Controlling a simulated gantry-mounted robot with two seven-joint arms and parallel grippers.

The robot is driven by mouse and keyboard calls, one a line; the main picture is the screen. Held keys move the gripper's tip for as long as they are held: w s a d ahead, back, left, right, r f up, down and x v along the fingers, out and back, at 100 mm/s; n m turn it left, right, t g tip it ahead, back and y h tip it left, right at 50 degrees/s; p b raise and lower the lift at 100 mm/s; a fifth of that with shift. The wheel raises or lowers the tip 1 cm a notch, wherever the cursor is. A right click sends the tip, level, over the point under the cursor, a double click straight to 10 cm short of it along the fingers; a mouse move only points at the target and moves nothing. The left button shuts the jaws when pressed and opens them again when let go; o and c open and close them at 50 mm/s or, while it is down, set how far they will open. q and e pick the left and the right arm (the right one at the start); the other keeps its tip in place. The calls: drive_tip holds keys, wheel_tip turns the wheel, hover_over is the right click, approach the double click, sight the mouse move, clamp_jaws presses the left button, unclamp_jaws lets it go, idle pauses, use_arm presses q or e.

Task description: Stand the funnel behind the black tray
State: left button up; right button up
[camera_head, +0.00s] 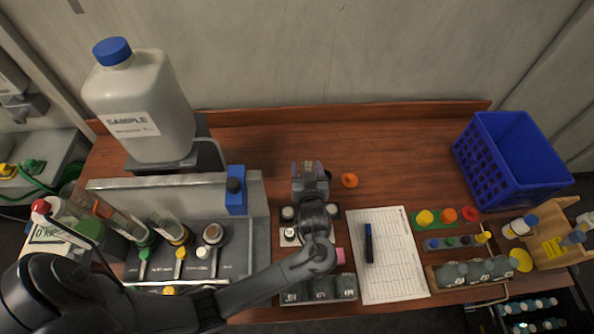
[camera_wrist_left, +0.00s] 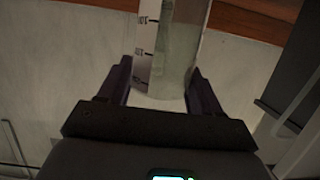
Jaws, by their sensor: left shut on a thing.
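My left gripper (camera_head: 311,172) is over the middle of the table, pointing towards the back wall. In the left wrist view, my left gripper (camera_wrist_left: 160,88) is shut on a clear vessel (camera_wrist_left: 176,50) with a white measuring scale and a greyish inside. Its far end is cut off by the frame, and I cannot tell whether it is the funnel. In the head view the hand hides most of it. A dark grey tray (camera_head: 235,262) at the left holds several bottles and tubes. My right gripper is not in view.
A large sample jug (camera_head: 150,110) stands at the back left. A small round orange thing (camera_head: 349,180) lies just right of the gripper. A paper sheet (camera_head: 395,275) with a pen (camera_head: 368,243) and a blue basket (camera_head: 510,160) are to the right. The back middle table is clear.

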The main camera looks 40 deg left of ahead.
use_arm(q)
drive_tip(key=w+a+f, duration=0.2)
drive_tip(key=a+f, duration=0.3)
drive_tip(key=f, duration=0.2)
drive_tip(key=shift+w+a+f+b, duration=0.2)
drive_tip(key=shift+f+b, duration=0.1)
drive_tip(key=shift+b, duration=0.1)
drive_tip(key=shift+f, duration=0.1)
drive_tip(key=o, duration=1.3)
drive_tip(key=shift+s, duration=0.1)
drive_tip(key=shift+o, duration=0.2)
